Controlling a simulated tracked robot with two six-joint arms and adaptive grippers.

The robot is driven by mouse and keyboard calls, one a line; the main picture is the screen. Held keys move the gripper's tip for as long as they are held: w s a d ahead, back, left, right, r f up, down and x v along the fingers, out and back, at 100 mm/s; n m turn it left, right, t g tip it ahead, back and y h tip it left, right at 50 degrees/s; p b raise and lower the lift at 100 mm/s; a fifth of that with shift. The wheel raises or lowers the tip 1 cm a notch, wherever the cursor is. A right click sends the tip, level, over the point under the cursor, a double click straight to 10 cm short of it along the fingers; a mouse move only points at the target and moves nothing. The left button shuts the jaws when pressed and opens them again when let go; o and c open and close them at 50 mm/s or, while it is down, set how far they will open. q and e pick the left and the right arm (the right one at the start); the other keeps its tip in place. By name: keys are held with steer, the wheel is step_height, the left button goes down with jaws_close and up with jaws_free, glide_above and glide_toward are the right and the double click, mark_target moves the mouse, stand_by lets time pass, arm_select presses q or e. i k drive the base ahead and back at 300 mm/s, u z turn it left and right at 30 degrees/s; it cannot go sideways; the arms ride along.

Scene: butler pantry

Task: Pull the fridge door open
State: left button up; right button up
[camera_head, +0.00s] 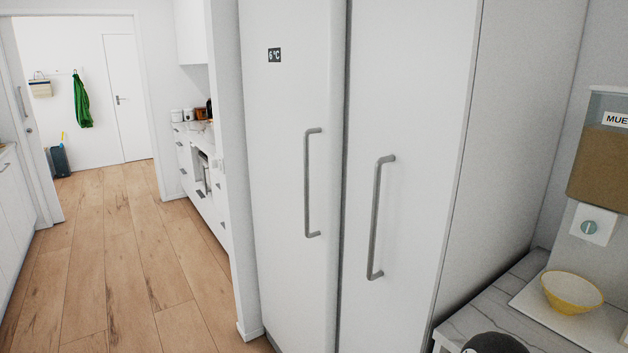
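The fridge door (275,180) is a tall white panel with a small dark "6 °C" display (274,55) near its top. A grey vertical bar handle (307,185) is on its right side. The door looks shut, with a narrow dark gap along its right edge. A second tall white door (420,140) stands to its right, with its own grey bar handle (376,215) near its left edge. It looks shut too. Neither of my grippers is in view, and nothing touches either handle.
A marble-look counter (490,300) at right holds a yellow bowl (571,291) under a dispenser (600,150) marked "MUE". A dark rounded shape cuts into the bottom edge there. Open wood floor (120,260) lies left, between cabinets, leading to a doorway.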

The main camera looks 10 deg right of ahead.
mark_target(293, 52)
steer(key=i, duration=0.9)
steer(key=u, duration=0.05)
